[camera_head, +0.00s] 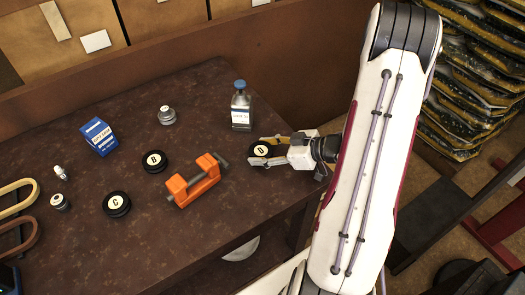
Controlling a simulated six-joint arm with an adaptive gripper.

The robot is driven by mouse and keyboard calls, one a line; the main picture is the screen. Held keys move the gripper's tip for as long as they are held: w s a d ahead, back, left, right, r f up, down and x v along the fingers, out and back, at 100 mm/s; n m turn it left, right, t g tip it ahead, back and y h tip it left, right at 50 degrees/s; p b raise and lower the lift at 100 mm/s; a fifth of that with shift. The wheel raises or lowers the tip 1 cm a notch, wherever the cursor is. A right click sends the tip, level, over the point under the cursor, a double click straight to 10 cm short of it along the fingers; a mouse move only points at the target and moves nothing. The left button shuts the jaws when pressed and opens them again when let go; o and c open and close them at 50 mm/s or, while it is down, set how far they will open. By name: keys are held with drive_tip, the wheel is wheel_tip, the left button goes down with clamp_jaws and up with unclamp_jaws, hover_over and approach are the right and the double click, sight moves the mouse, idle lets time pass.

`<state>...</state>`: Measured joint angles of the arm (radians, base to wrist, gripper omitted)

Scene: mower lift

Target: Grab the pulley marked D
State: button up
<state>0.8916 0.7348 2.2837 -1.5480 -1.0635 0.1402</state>
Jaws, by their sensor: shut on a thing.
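A black pulley with a pale centre disc that reads D (261,150) is at the right part of the dark table. My gripper (257,151) comes from the right and is shut on this pulley, one finger on its far side and one on its near side. I cannot tell whether the pulley touches the table. A similar black pulley (154,162) lies left of it, its letter too small to read surely, B or D. Another black pulley (117,204), marked C or G, lies nearer the front left.
An orange clamp (195,181) lies left of my gripper. A clear bottle (241,107) stands just behind it. A blue box (98,136), a small jar (167,116) and belts (18,212) sit farther left. The table's right edge is close to my gripper.

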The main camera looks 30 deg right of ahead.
sight(263, 151)
drive_tip(key=shift+r, duration=0.1)
drive_tip(key=shift+r, duration=4.9)
